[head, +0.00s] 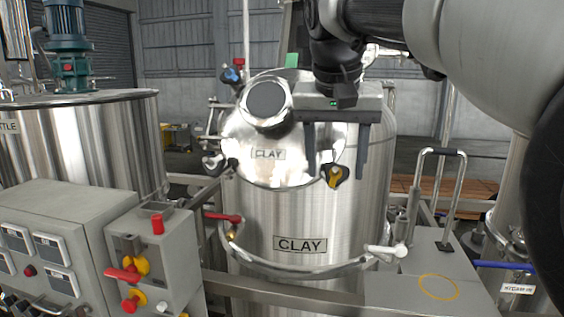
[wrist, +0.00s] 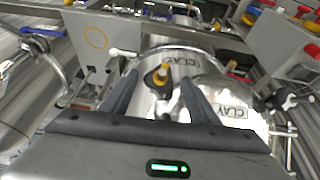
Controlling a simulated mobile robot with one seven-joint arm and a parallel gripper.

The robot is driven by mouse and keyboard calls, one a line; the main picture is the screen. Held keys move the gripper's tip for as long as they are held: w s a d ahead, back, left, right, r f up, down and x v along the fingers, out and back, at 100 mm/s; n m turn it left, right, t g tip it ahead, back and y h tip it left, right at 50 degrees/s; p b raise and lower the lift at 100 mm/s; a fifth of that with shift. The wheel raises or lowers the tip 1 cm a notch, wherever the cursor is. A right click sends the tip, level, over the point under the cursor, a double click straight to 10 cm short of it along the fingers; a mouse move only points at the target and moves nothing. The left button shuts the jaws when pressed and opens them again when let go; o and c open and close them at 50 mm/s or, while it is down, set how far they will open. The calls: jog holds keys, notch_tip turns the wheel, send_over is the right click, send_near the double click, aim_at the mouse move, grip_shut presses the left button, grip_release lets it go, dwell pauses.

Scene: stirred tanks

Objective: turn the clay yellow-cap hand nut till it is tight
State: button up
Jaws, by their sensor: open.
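The clay tank (head: 300,222) is a shiny steel vessel labelled CLAY, with a domed steel lid (head: 285,172) that carries a smaller CLAY label. The yellow-cap hand nut (head: 334,176) is a dark winged knob with a yellow middle at the lid's right front rim. In the wrist view the nut (wrist: 158,78) shows between the fingers. My gripper (head: 336,165) is open, with its fingers pointing down, one on each side of the nut in the picture. The wrist view also shows my gripper (wrist: 158,88) empty. I cannot tell whether either finger touches the nut.
Another dark hand nut (head: 212,162) sits at the lid's left rim. A grey control box (head: 150,255) with red and yellow knobs stands at left front. A bent metal handle (head: 440,185) rises at right. A white-handled valve (head: 386,250) juts out below right of the nut.

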jog(key=shift+c, duration=0.3)
jog(key=c, duration=1)
